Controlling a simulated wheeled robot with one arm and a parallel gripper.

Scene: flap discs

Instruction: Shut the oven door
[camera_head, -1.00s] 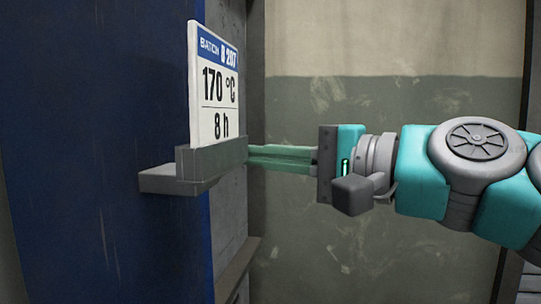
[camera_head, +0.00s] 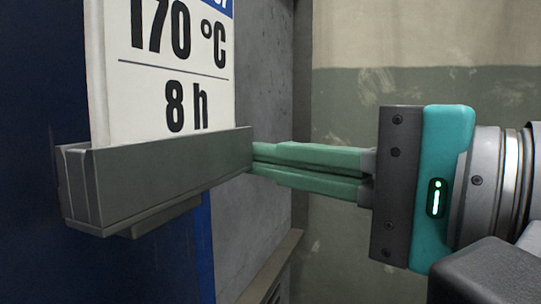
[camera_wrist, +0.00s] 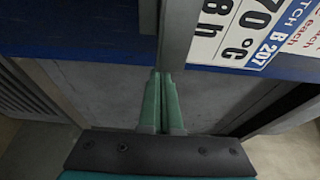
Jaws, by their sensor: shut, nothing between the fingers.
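The blue oven door (camera_head: 28,130) fills the left of the head view; it also runs across the top of the wrist view (camera_wrist: 80,60). A grey card holder (camera_head: 165,180) sticks out from its face and carries a white card (camera_head: 155,80) reading 170 °C and 8 h. My gripper (camera_head: 254,160) is shut and empty, its green fingers together. In the head view the fingertips meet the right end of the holder; I cannot tell whether they touch it. In the wrist view the fingertips (camera_wrist: 161,76) are beside the holder (camera_wrist: 177,35).
A grey panel (camera_head: 262,90) stands behind the door's edge, with a ledge (camera_head: 272,265) low down. A two-tone wall (camera_head: 350,80) is farther back. The wrist view shows a louvred grey panel (camera_wrist: 30,90) at left.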

